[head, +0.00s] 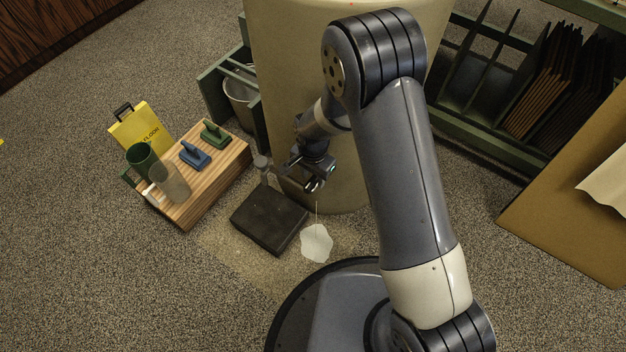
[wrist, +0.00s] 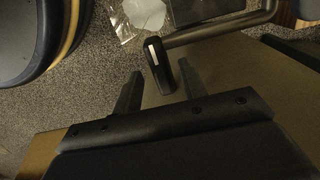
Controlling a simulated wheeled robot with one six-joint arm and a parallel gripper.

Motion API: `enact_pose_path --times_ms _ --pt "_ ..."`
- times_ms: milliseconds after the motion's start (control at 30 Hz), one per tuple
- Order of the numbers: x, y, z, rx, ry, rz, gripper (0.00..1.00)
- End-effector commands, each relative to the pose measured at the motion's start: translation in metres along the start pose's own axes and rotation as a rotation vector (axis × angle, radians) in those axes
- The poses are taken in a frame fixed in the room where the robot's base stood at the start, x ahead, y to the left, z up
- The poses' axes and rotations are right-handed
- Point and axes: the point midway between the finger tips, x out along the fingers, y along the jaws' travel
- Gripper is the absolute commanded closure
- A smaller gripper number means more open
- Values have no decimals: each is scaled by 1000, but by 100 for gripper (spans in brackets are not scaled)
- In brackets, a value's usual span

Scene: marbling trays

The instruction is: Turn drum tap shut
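The large beige drum (head: 285,70) stands in front of me, partly hidden by my arm. Its tap shows in the wrist view as a black lever handle (wrist: 158,65) with a pale stripe, beside a bent metal pipe (wrist: 220,30). My gripper (wrist: 159,72) is open, its two fingers apart with the handle between their tips and a visible gap on each side. In the head view my gripper (head: 312,182) is low at the drum's side and hides the tap. A thin pale stream (head: 317,210) hangs above a white puddle (head: 316,243) on the floor.
A dark block (head: 270,218) lies beside the puddle. Green racks (head: 490,135) stand right of the drum. Carpet at the left is free.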

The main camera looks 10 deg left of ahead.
Motion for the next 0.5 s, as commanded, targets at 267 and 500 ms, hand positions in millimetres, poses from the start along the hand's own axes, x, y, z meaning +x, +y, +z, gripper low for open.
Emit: enact_pose_path --times_ms 267,500 --pt "16 0 0 0 0 -1 60" --pt "16 0 0 0 1 -1 63"
